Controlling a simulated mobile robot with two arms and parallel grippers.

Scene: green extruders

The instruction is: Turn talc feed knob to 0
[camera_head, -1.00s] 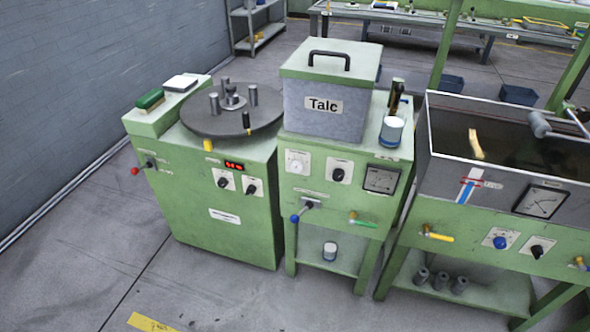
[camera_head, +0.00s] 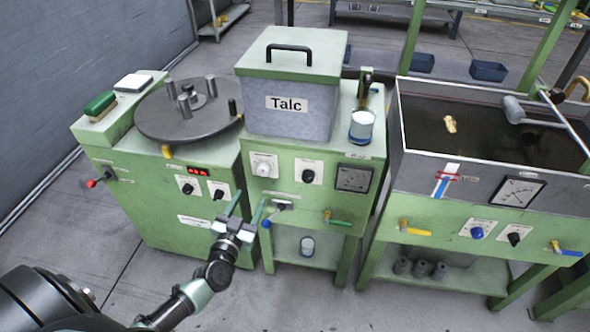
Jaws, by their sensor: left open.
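The grey talc bin with a green lid (camera_head: 291,105) and a "Talc" label stands on a green cabinet. On the cabinet's front panel are a white knob (camera_head: 264,166) on a white plate, a black knob (camera_head: 308,176) on a white plate, and a dark square gauge to their right. Labels are too small to read, so I cannot tell which knob is the talc feed. My left gripper (camera_head: 247,206) is open and empty, its fingers pointing up below and slightly left of the white knob. It does not hold either knob. My right gripper is out of view.
A blue-tipped lever (camera_head: 266,222) and a green-handled valve (camera_head: 340,222) stick out below the knobs. A machine with a round grey turntable (camera_head: 187,112) is left, a water tank (camera_head: 495,184) right. Floor in front is clear.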

